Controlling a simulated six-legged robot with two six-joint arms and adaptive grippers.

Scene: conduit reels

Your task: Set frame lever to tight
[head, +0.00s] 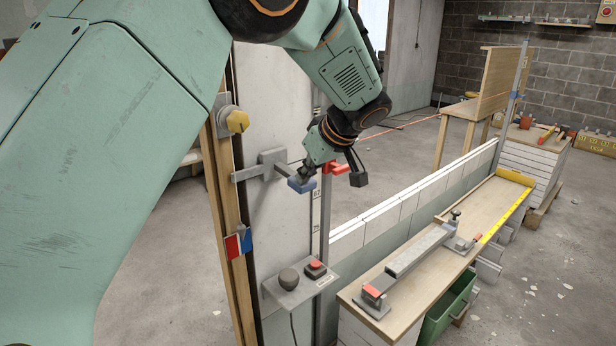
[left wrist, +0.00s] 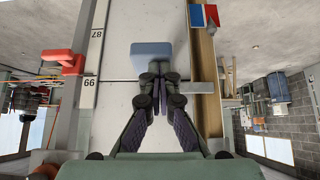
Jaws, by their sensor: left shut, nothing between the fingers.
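A grey lever (head: 285,172) with a blue grip (head: 302,186) sticks out from a bracket on the upright white panel; I take it as the frame lever. The blue grip also shows in the left wrist view (left wrist: 151,54). My left gripper (head: 309,173) is shut and empty, right by the blue grip. In the left wrist view its fingertips (left wrist: 160,74) lie just below the grip and overlap its lower edge; I cannot tell whether they touch. A red-and-blue plate (head: 238,243) is on the wooden post below. My right gripper is not in view.
A red clamp (head: 336,168) sits on the numbered metal upright close to the gripper. A yellow knob (head: 237,121) is on the post above the lever. A small shelf (head: 300,288) with a red button is below. A bench (head: 400,305) stands right.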

